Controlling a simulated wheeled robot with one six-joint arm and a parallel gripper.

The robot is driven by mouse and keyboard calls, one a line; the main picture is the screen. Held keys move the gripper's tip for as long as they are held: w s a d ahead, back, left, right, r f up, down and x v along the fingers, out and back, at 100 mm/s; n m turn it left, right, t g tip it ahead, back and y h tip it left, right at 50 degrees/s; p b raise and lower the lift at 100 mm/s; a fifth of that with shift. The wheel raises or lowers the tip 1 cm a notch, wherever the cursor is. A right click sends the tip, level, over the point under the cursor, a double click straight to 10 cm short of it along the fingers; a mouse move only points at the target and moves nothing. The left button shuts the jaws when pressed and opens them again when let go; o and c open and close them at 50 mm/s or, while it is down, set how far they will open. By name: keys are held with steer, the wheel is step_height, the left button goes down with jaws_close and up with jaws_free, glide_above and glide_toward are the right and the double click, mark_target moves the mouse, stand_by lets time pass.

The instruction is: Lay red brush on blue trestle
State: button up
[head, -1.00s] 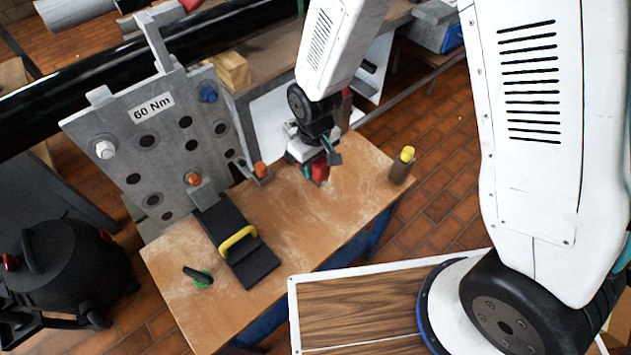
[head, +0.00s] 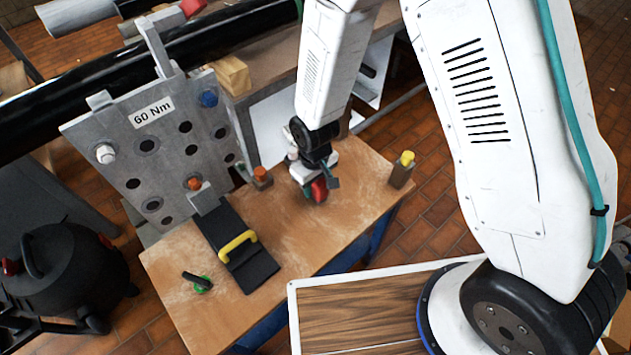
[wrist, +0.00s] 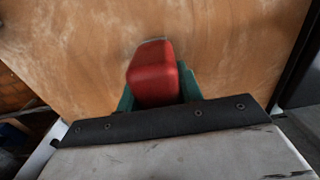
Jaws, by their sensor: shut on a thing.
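The red brush (head: 319,190) is in my gripper (head: 316,184), over the far right part of a wooden tabletop. In the wrist view the red brush (wrist: 153,76) is a rounded red block between the two teal fingers of my gripper (wrist: 158,92), which are shut on it. The wooden top fills the view behind it; I cannot tell whether the brush touches it. The blue trestle (head: 262,331) shows as blue legs under the wooden top, whose bare surface (head: 185,265) has pale dusty smears.
On the top are a black block with a yellow handle (head: 237,243), a green and black knob (head: 199,283), an orange-capped piece (head: 261,176) and a yellow-capped post (head: 402,168). The grey bolt plate (head: 150,145) stands behind. The front middle of the top is clear.

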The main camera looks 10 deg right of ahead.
steer(key=shift+f, duration=0.15)
steer(key=o, duration=1)
steer(key=shift+o, duration=0.2)
step_height(320, 180, up, 8)
steer(key=shift+d+r, duration=0.1)
steer(key=shift+r, duration=0.15)
